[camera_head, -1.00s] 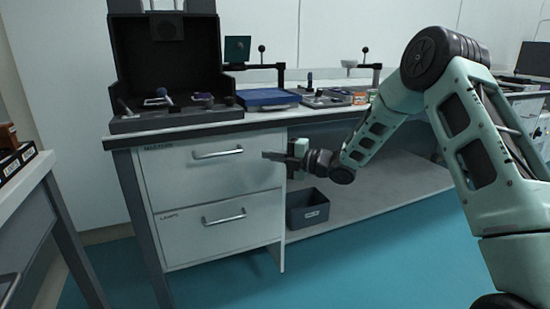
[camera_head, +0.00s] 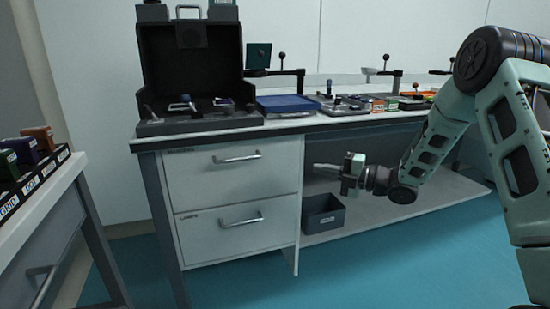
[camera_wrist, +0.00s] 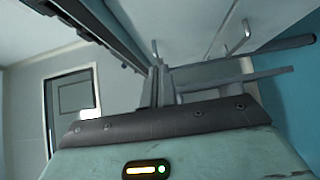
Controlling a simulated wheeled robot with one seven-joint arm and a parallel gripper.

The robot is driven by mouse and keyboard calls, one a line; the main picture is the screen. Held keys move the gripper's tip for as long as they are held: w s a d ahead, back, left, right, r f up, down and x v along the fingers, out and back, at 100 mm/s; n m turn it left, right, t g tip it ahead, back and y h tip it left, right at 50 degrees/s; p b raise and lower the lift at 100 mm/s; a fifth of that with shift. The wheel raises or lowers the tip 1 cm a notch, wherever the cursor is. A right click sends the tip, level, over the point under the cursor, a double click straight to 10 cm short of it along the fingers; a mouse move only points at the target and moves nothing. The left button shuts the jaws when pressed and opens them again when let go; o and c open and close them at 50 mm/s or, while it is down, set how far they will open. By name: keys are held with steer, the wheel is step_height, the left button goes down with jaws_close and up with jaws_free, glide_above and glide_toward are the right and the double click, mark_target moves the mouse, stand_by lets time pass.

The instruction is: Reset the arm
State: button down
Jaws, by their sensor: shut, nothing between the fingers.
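My gripper (camera_head: 328,168) is at the end of my pale green arm, in front of the open space right of the drawer cabinet and below the tabletop. Its fingers are shut and point left. It holds nothing. In the wrist view my gripper (camera_wrist: 160,84) shows with its fingers together, and a cabinet handle (camera_wrist: 240,38) shows beyond it. The drawer cabinet (camera_head: 230,185) has two drawers, both looking shut. My arm is bent, with its elbow at the upper right of the head view.
An open black case (camera_head: 190,65) and a blue tray (camera_head: 288,104) stand on the table. A dark bin (camera_head: 323,214) sits on the lower shelf below my gripper. A side table (camera_head: 40,210) with labelled boxes stands at the left. The blue floor (camera_head: 400,270) in front is clear.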

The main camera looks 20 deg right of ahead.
steer(key=a+r+m+g+h, duration=0.1)
steer(key=a+m+h, duration=0.35)
steer(key=a, duration=0.55)
steer(key=s+a+m+g+h, duration=0.3)
steer(key=s+a+m+h, duration=0.1)
steer(key=s+a+m, duration=0.35)
steer(key=s+a+f+m+g+h, duration=0.15)
steer(key=s+m+g, duration=0.25)
steer(key=s, duration=1.2)
steer(key=s+a+m+g+h, duration=0.25)
steer(key=s+g, duration=0.25)
steer(key=s, duration=1)
step_height(320, 180, up, 33)
steer(key=p, duration=3.2)
steer(key=shift+s+d+m+p, duration=0.15)
steer(key=shift+d+m+p, duration=0.1)
steer(key=shift+m+p, duration=0.2)
steer(key=shift+f, duration=0.1)
